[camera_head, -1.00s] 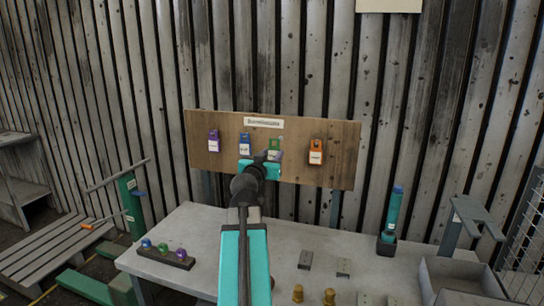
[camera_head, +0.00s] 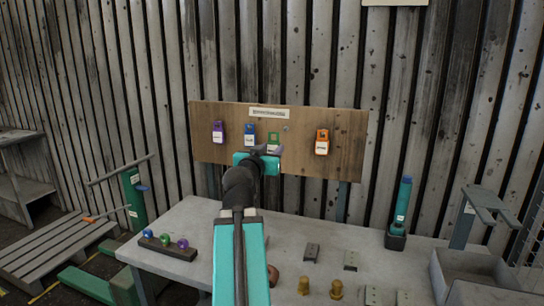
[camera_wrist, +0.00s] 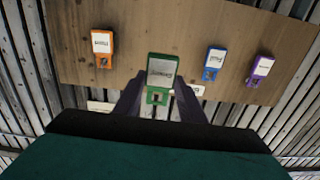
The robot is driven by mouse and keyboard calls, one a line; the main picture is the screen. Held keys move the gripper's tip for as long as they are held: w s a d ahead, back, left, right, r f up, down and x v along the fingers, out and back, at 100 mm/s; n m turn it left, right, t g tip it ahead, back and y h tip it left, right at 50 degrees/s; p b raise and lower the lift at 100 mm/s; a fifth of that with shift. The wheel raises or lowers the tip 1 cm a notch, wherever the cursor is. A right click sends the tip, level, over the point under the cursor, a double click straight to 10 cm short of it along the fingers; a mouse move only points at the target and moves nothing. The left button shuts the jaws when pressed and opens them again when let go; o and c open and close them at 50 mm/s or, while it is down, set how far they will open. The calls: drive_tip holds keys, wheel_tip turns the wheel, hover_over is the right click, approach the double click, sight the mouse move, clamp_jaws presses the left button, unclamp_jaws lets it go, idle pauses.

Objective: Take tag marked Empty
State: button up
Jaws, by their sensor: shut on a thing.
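My gripper (camera_head: 266,151) is in front of the wooden tag board (camera_head: 345,150), shut on a green tag (camera_head: 273,138). In the wrist view the green tag (camera_wrist: 161,72) is upside down between the two fingers, with its white label facing me; the lettering is too small to read surely. The tag appears in front of the board, beside a bare peg (camera_head: 286,128). Purple (camera_head: 218,132), blue (camera_head: 249,135) and orange (camera_head: 322,142) tags hang on the board, each with a white label. The fingers partly hide the green tag's lower end.
A grey table (camera_head: 205,215) stands below the board. On it are a dark block with coloured knobs (camera_head: 165,245), brass pieces (camera_head: 304,285), a teal bottle-like tool (camera_head: 401,205) in a holder and a grey tray (camera_head: 465,265). A corrugated wall is behind the board.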

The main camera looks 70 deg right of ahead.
drive_tip(key=shift+a+f+b, duration=0.15)
drive_tip(key=shift+a+b, duration=0.5)
drive_tip(key=shift+b, duration=0.65)
drive_tip(key=shift+a, duration=0.15)
drive_tip(key=shift+d+r+p, duration=0.3)
drive_tip(key=shift+d+p, duration=0.1)
drive_tip(key=shift+p, duration=0.4)
drive_tip(key=d+p, duration=0.1)
drive_tip(key=p, duration=0.3)
drive_tip(key=shift+d, duration=0.4)
drive_tip(key=shift+d+f+p, duration=0.1)
drive_tip(key=shift+d+p, duration=0.6)
drive_tip(key=shift+p, duration=0.1)
